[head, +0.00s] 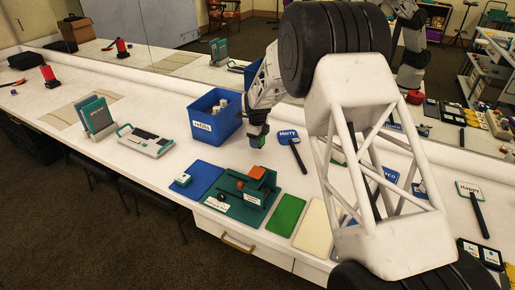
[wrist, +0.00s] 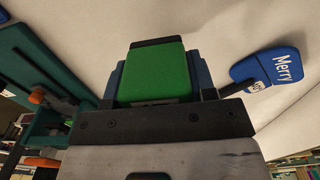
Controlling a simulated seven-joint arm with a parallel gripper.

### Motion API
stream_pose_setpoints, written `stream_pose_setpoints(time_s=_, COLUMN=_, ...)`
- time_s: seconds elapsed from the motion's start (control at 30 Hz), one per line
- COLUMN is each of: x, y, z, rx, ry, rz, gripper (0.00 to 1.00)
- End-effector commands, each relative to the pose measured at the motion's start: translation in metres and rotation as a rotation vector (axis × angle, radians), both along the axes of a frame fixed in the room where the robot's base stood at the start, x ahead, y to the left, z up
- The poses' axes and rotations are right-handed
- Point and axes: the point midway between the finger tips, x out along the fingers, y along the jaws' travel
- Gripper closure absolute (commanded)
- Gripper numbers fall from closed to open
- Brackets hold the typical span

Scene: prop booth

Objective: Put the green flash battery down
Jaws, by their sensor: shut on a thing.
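My gripper (head: 257,134) is shut on the green flash battery (wrist: 155,76), which fills the space between the two fingers in the wrist view. The battery has a dark end strip at its far side. In the head view the battery (head: 260,143) shows as a small green patch under the fingers, held above the white counter. It is right of the blue refills bin and left of the Merry sign. Whether it touches the counter is hard to tell, but it looks raised.
A blue refills bin (head: 213,128), a Merry paddle sign (head: 288,138), a blue mat (head: 204,174) with a small green-and-white block (head: 182,180), a teal device (head: 245,200), a green pad (head: 286,216) and a cream pad (head: 314,230) surround the spot.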

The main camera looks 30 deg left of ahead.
Motion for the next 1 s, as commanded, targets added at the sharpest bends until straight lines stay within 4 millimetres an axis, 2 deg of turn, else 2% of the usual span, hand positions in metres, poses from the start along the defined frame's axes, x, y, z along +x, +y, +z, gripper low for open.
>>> stream_pose_setpoints(time_s=0.37, x=0.0, y=0.0, z=-0.002, rx=0.001, ry=-0.001, rz=0.0, gripper=0.83)
stream_pose_setpoints(time_s=0.73, x=0.0, y=0.0, z=-0.035, rx=0.0, ry=0.0, rz=0.0, gripper=0.83)
stream_pose_setpoints(time_s=1.0, x=0.0, y=0.0, z=-0.039, rx=0.001, ry=-0.001, rz=0.0, gripper=0.83)
